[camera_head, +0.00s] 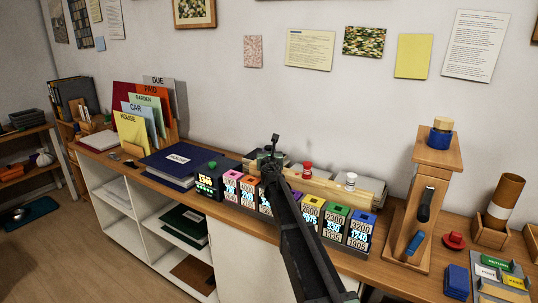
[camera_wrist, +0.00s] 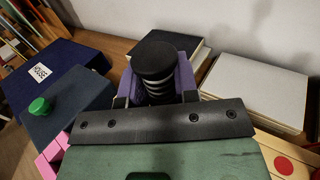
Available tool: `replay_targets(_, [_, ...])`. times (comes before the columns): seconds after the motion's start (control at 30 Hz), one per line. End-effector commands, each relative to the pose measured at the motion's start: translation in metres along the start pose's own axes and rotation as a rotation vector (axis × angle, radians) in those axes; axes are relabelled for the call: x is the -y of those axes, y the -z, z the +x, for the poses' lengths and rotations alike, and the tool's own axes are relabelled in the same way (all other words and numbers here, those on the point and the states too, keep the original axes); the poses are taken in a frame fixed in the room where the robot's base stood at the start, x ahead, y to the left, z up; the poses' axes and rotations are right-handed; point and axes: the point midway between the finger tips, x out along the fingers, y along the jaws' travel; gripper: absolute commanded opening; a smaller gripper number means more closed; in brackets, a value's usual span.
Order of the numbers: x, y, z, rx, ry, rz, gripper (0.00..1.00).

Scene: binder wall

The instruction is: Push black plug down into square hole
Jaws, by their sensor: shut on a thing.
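The black plug (camera_wrist: 157,62) shows in the wrist view as a dark round cap over a ribbed, light-and-dark body. My gripper (camera_wrist: 155,92) is shut on it, with purple surfaces on both sides of the plug. In the head view my gripper (camera_head: 268,160) is at the far end of my dark arm, over the left part of a wooden board (camera_head: 345,188) behind the row of coloured boxes. The square hole cannot be made out. The plug's lower end is hidden, so I cannot tell whether it touches the board.
Coloured number boxes (camera_head: 333,221) line the shelf front. A blue binder (camera_head: 180,161) lies to the left, a wooden stand (camera_head: 437,165) to the right. Books (camera_wrist: 256,88) lie behind.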

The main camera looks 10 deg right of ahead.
Motion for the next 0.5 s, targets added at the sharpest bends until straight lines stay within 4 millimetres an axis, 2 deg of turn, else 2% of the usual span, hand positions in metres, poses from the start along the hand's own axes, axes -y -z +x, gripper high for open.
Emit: replay_targets(0.5, [0.000, 0.013, 0.000, 0.000, 0.000, 0.000, 0.01])
